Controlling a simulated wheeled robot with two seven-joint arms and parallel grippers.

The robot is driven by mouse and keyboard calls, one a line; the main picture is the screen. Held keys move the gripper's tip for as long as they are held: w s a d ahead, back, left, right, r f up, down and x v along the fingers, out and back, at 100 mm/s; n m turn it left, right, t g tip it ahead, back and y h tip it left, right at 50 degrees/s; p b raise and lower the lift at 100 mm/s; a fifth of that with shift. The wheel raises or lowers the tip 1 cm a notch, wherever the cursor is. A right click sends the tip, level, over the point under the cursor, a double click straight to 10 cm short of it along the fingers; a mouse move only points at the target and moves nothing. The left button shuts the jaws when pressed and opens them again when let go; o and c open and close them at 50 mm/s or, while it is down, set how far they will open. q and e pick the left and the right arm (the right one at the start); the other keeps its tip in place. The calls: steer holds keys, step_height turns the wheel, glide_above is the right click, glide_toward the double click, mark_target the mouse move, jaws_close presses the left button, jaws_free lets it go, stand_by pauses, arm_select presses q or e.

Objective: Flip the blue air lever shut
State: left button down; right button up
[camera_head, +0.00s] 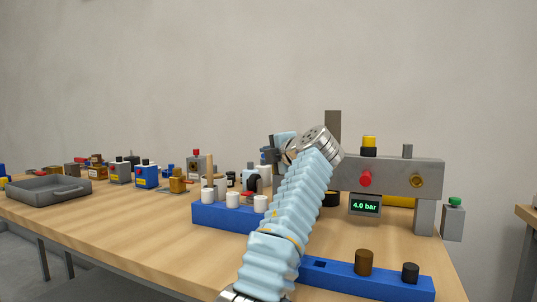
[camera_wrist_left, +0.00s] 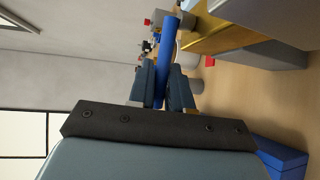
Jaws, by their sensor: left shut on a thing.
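The blue air lever (camera_wrist_left: 163,65) shows in the left wrist view as a long blue bar between the two dark fingers of my left gripper (camera_wrist_left: 160,88). The gripper is shut on it. In the head view my left gripper (camera_head: 283,150) is at the left end of the grey test fixture (camera_head: 400,177), largely behind my own wrist. I cannot make out the lever in the head view. The fixture carries a display (camera_head: 365,205) reading 4.0 bar. My right gripper is not in view.
A blue rack (camera_head: 225,215) with white cups stands left of my arm, and a blue strip (camera_head: 345,279) with brown and black pegs lies at the front. A grey tray (camera_head: 48,190) and several small fittings are at the left. The table's front left is clear.

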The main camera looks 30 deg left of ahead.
arm_select(q)
steer(key=c, duration=1.1)
jaws_free()
steer(key=b+v, duration=0.3)
steer(key=v, duration=1)
steer(key=shift+s+d, duration=0.25)
steer(key=shift+d, duration=0.05)
